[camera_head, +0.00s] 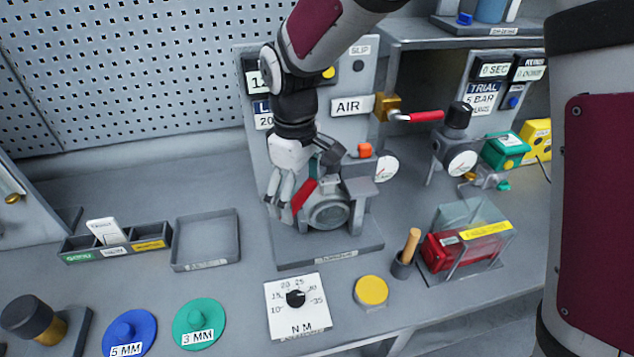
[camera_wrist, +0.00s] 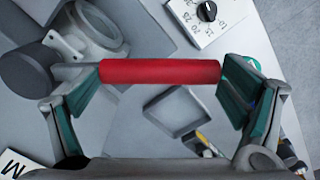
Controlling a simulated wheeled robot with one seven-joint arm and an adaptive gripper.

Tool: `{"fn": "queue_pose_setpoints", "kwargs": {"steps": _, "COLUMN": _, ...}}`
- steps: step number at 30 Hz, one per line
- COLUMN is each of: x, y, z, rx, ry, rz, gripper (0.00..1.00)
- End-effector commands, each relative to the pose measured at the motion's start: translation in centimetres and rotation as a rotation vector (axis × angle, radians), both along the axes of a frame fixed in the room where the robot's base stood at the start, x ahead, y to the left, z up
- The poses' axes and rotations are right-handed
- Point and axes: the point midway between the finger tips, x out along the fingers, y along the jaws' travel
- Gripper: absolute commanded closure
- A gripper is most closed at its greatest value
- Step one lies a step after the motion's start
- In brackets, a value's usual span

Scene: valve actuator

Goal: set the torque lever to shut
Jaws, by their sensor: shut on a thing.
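The torque lever (camera_head: 303,195) has a red handle and sits at the grey valve body on the bench fixture. In the wrist view the red handle (camera_wrist: 160,72) spans between my green-padded fingers, with its grey stem running left to the valve. My gripper (camera_head: 292,190) reaches down from above, at the left of the valve body (camera_head: 329,211). It is shut on the red handle, one finger at each end. Part of the lever and its pivot are hidden by my fingers in the head view.
A second red handle (camera_head: 425,116) is on the brass air valve beside the AIR label. A gauge (camera_head: 385,168) and orange knob (camera_head: 365,150) stand close right of my gripper. An empty tray (camera_head: 207,264) lies left. An N M dial (camera_head: 297,308) and yellow button (camera_head: 371,291) lie in front.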

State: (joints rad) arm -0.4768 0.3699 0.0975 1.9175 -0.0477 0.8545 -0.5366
Motion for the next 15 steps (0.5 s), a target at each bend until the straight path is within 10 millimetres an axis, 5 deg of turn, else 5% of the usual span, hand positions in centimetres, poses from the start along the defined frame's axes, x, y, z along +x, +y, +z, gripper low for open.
{"fn": "queue_pose_setpoints", "kwargs": {"steps": 15, "x": 3.8, "y": 4.9, "z": -0.5, "rx": -0.004, "ry": 0.009, "rz": -0.483, "gripper": 0.59}}
